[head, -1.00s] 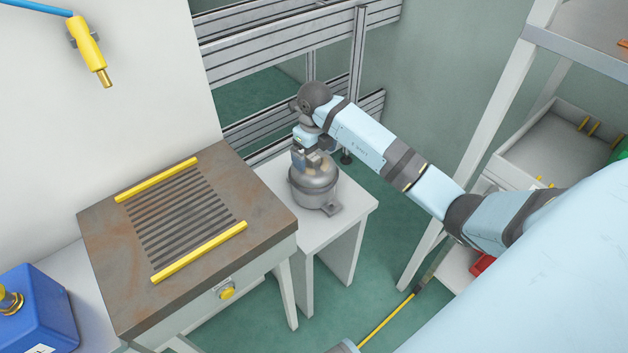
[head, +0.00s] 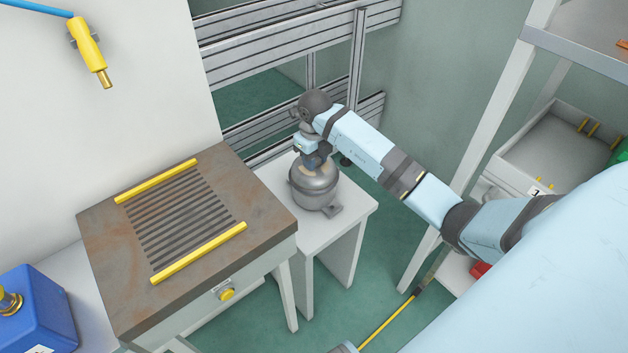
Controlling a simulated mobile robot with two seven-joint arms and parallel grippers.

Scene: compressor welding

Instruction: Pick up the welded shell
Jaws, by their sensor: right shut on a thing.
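The welded shell (head: 316,188) is a grey rounded metal compressor body with a foot bracket at its base. It stands upright on a small white table (head: 355,205). My right gripper (head: 316,163) points down at the top of the shell and is shut on it. The fingertips are small and partly hidden by the wrist.
A brown welding bench (head: 110,235) with a slotted top and yellow bars (head: 200,250) stands left of the small table. A yellow torch (head: 90,52) hangs on the wall. Metal rails (head: 280,50) rise behind. A shelf with a grey bin (head: 545,150) stands at right.

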